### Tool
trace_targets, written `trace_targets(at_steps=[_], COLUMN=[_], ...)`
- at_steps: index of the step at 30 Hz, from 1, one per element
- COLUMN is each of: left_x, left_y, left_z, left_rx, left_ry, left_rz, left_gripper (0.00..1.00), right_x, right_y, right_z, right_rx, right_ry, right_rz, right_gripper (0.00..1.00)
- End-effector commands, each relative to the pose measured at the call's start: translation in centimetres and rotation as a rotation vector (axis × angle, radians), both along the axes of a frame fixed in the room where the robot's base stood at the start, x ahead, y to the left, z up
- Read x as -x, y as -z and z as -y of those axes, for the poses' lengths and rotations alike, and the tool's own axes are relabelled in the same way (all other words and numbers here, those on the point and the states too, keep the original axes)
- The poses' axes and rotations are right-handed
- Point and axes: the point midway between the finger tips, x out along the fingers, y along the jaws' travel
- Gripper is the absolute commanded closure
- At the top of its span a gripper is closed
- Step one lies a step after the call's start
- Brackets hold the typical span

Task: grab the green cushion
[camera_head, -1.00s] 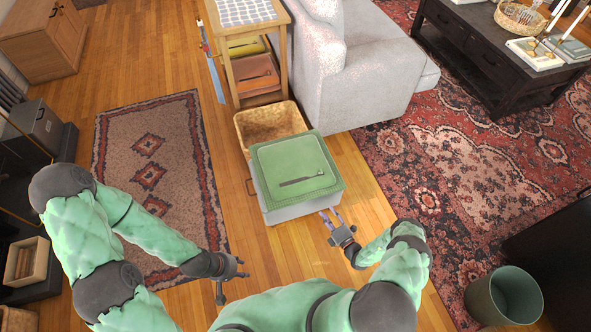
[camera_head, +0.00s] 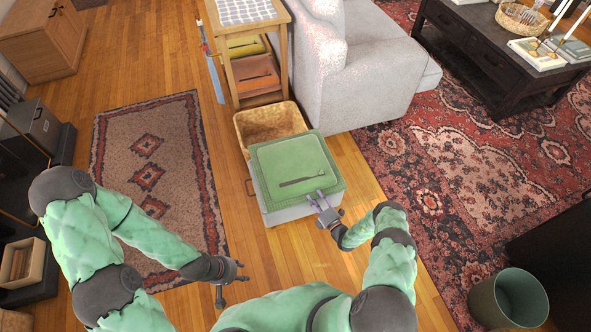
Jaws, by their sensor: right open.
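The green cushion (camera_head: 284,158) lies flat on top of a pale grey box (camera_head: 287,213), with a dark thin strip-like object (camera_head: 297,181) on it. My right gripper (camera_head: 318,200) is open at the cushion's front right corner. Its fingertips reach over or against the cushion's edge; I cannot tell whether they touch. My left gripper (camera_head: 235,281) is low over the wooden floor at the lower left of the box, away from the cushion. I cannot tell whether its jaws are open.
A wicker basket (camera_head: 270,122) stands right behind the box, and a wooden side table (camera_head: 245,60) behind that. A light grey sofa (camera_head: 370,70) is at the back right. A green bin (camera_head: 508,298) stands at the lower right. Bare floor lies in front of the box.

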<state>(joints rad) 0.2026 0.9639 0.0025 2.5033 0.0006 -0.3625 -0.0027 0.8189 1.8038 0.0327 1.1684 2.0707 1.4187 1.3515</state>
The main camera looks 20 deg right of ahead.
Motion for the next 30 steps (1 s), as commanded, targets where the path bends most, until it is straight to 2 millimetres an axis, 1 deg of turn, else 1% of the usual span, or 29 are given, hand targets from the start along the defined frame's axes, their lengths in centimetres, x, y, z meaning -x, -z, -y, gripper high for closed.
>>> trace_targets(at_steps=[3, 5, 6, 8, 19, 22, 26, 28, 30], left_x=[0.0, 0.0, 0.0, 0.0, 0.0, 0.0, 0.0, 0.0, 0.0], left_y=[0.0, 0.0, 0.0, 0.0, -0.1, -0.4, -1.3, -2.1, -2.7], left_z=[0.0, 0.0, 0.0, 0.0, 0.0, 0.0, 0.0, 0.0, 0.0], left_rx=[0.0, 0.0, 0.0, 0.0, 0.0, 0.0, 0.0, 0.0, 0.0], left_ry=[0.0, 0.0, 0.0, 0.0, 0.0, 0.0, 0.0, 0.0, 0.0], left_rz=[0.0, 0.0, 0.0, 0.0, 0.0, 0.0, 0.0, 0.0, 0.0], left_gripper=[0.6, 0.6, 0.6, 0.6, 0.6, 0.6, 0.6, 0.6, 0.6], right_x=[0.0, 0.0, 0.0, 0.0, 0.0, 0.0, -0.1, -0.1, -0.1], right_y=[0.0, 0.0, 0.0, 0.0, -0.2, -0.7, -2.4, -3.9, -5.1], right_z=[0.0, 0.0, 0.0, 0.0, 0.1, 0.1, 0.1, 0.1, 1.5], right_rx=[0.0, 0.0, 0.0, 0.0, 0.001, 0.001, 0.002, 0.002, 0.005], right_ry=[0.0, 0.0, 0.0, 0.0, 0.0, 0.0, 0.0, 0.0, 0.004], right_rz=[0.0, 0.0, 0.0, 0.0, 0.003, 0.003, 0.005, 0.005, 0.006], right_gripper=[0.55, 0.72, 0.83, 1.0, 1.0, 1.0, 1.0, 1.0, 1.0])
